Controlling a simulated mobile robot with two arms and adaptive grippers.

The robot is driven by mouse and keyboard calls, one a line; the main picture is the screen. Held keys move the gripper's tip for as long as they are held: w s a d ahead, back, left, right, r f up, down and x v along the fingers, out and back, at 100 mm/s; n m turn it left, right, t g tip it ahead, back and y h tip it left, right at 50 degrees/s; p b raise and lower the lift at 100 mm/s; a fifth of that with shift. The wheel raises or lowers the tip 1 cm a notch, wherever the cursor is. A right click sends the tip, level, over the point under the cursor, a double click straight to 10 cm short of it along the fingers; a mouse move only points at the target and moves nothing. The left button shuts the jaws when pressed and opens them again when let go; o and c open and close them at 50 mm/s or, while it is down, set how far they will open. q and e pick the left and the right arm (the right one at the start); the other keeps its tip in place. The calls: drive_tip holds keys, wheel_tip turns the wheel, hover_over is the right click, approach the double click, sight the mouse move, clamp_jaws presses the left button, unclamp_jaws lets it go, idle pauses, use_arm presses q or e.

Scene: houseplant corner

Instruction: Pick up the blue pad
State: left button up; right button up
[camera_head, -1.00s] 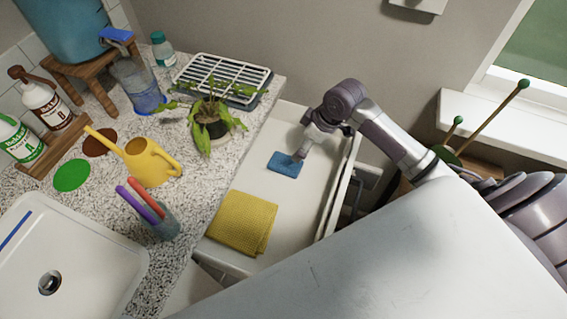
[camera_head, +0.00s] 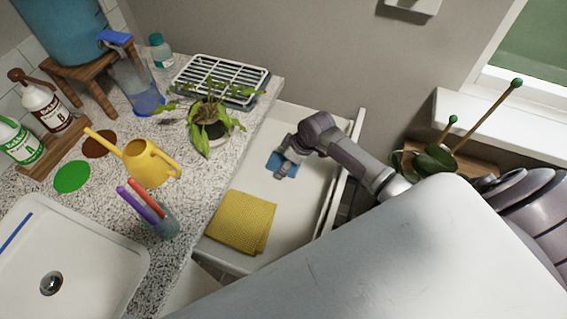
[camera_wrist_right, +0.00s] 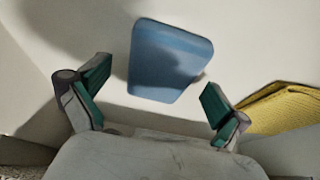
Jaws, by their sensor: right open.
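The blue pad (camera_head: 291,170) lies flat on the white floor of the open drawer (camera_head: 318,172), partly hidden by my right gripper in the head view. In the right wrist view the blue pad (camera_wrist_right: 168,60) shows nearly whole, just beyond the fingers. The left gripper is not in view.
A yellow cloth (camera_head: 242,222) lies in the near part of the drawer; its edge also shows in the wrist view (camera_wrist_right: 288,106). The drawer's walls enclose the space. The counter at left holds a potted plant (camera_head: 208,125), a yellow watering can (camera_head: 150,162) and a pen cup (camera_head: 162,222).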

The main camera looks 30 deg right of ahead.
drive_tip(key=c, duration=1.1)
wheel_tip(320, 180, up, 10)
drive_tip(key=shift+r, duration=0.1)
drive_tip(key=shift+c, duration=0.2)
